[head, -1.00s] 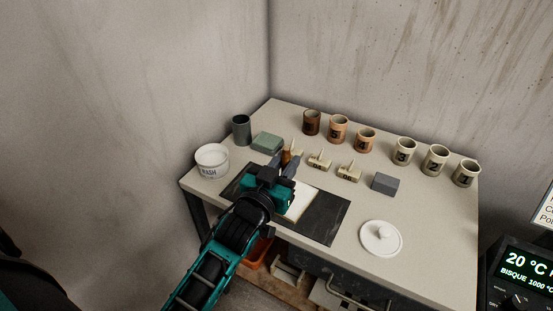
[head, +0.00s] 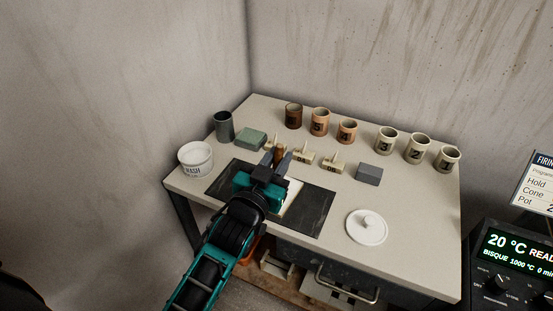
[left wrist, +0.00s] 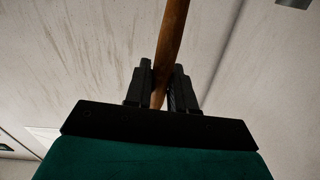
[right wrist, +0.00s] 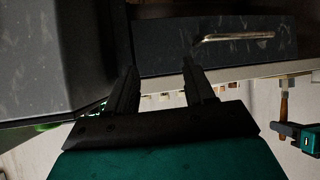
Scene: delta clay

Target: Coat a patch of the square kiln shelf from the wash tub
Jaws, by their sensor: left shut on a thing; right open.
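The wash tub (head: 195,160), a white round tub lettered WASH, stands at the table's left edge in the head view. The pale square kiln shelf (head: 292,200) lies on a dark mat, partly hidden by my left gripper. My left gripper (head: 276,160) is over the shelf and mat, right of the tub. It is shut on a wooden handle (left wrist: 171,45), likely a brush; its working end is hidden. The handle also shows in the right wrist view (right wrist: 284,103). My right gripper (right wrist: 158,75) is open and empty, near the table's drawer front.
The dark mat (head: 316,215) has bare room at its right. A kiln controller (head: 510,255) is at the right.

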